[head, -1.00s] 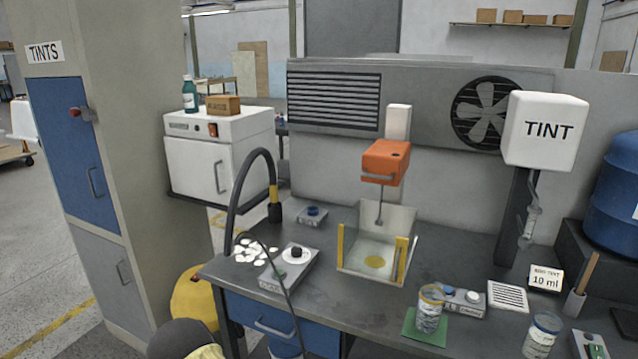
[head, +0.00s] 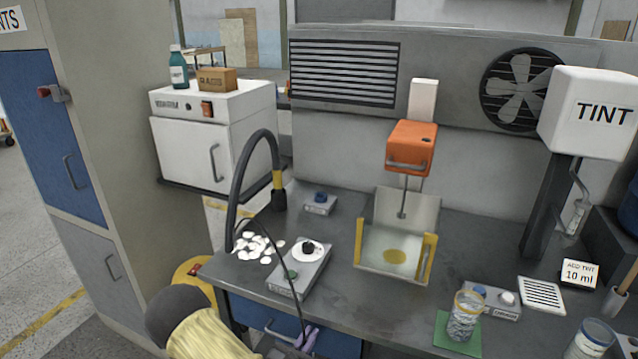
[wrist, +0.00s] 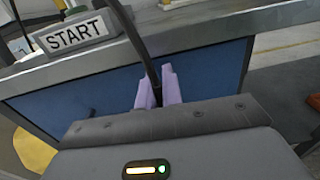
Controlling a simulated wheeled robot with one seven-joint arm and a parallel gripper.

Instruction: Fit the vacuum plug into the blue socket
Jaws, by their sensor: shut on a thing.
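The blue socket (head: 320,197) sits on a small grey block at the back of the bench, right of the thick black hose. A thin black cord (head: 301,318) runs over the bench's front edge down to my gripper (head: 307,336), low in front of the blue drawer. In the wrist view my gripper's lilac fingers (wrist: 159,88) are shut on the dark cord (wrist: 152,72), which rises between them. I cannot make out the vacuum plug apart from the cord; its end is hidden by the fingers. The socket is out of the wrist view.
The bench front (wrist: 215,72) is close ahead of the gripper. The START box (wrist: 74,33) stands near the bench edge. White shells (head: 258,248), the black hose (head: 235,195) and an open clear-sided tray (head: 362,245) are on the bench. A yellow round thing (head: 190,275) stands left.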

